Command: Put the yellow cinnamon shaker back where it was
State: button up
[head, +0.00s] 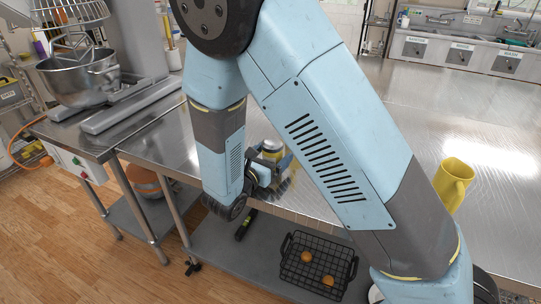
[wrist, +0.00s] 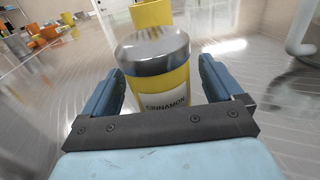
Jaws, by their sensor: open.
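The yellow cinnamon shaker (wrist: 160,85) has a silver lid and a white label reading CINNAMON. In the wrist view it stands upright between the two blue fingers of my gripper (wrist: 159,72), which are open on either side of it. A gap shows beside the right finger; contact at the left finger is unclear. In the head view the shaker (head: 272,146) is near the front edge of the steel table (head: 400,110), partly hidden by my gripper (head: 272,160). Its base is hidden.
A yellow pitcher (head: 453,183) stands on the table to the right; a yellow object (wrist: 152,14) shows behind the shaker in the wrist view. A mixer bowl (head: 80,77) is at left. A black wire basket (head: 318,265) sits on the lower shelf. Much of the tabletop is clear.

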jog(key=shift+r, duration=0.15)
jog(key=v, duration=1.2)
jog(key=shift+s+a, duration=0.1)
jog(key=shift+a, duration=0.05)
